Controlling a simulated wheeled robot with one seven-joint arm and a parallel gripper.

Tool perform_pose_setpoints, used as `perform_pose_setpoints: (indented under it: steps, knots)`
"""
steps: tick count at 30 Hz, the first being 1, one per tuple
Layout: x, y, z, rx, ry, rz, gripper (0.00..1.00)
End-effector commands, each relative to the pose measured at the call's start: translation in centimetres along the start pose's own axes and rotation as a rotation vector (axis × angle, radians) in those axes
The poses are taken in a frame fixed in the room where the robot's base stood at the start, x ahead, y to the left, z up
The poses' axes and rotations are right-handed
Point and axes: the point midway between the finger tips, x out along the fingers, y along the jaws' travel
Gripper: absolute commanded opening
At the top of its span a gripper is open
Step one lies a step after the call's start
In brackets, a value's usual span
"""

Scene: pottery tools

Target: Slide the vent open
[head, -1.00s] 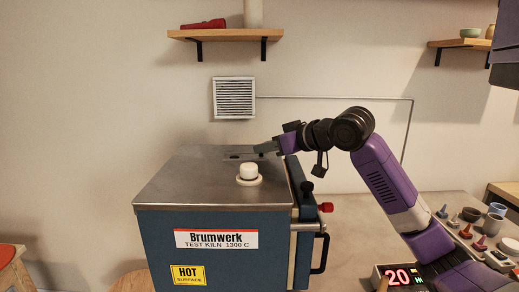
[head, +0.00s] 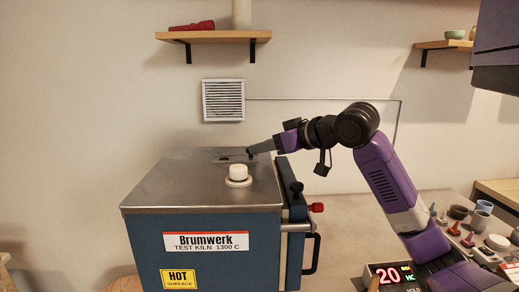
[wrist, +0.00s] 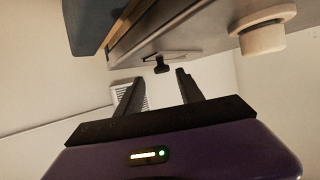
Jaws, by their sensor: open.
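The kiln (head: 200,235) is a blue box with a grey metal top. The vent's flat slide plate (head: 235,157) lies near the back of that top, with a dark patch at its left. I cannot tell how far open the vent is. In the wrist view a small dark knob (wrist: 162,67) stands out from the slide plate (wrist: 178,56). My gripper (head: 250,152) is at the back right of the kiln top, close to the plate. In the wrist view my gripper (wrist: 160,82) is open and empty, with the knob ahead, between the fingers' lines; contact is not visible.
A round cream plug (head: 238,174) stands on the kiln top in front of the slide plate; it also shows in the wrist view (wrist: 263,28). A wall grille (head: 223,100) and a shelf (head: 213,37) are behind.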

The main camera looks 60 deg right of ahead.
Motion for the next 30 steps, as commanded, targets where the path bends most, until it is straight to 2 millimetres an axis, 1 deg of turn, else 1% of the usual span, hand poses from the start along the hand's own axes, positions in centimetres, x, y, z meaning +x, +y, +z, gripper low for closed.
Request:
perform_pose_setpoints:
  steps: [1, 3, 6, 10, 15, 30]
  knots:
    - [-0.9, 0.1, 0.0, 0.000, 0.004, 0.001, 0.45]
    - [-2.1, 0.1, 0.0, 0.000, 0.004, 0.002, 0.45]
    - [-3.5, 0.1, 0.0, 0.000, 0.004, 0.003, 0.45]
    - [-4.6, 0.1, 0.0, 0.001, 0.003, 0.002, 0.45]
    - [-5.0, 0.1, 0.0, 0.000, 0.001, 0.002, 0.45]
    - [-4.9, 0.1, 0.0, 0.000, 0.001, 0.002, 0.45]
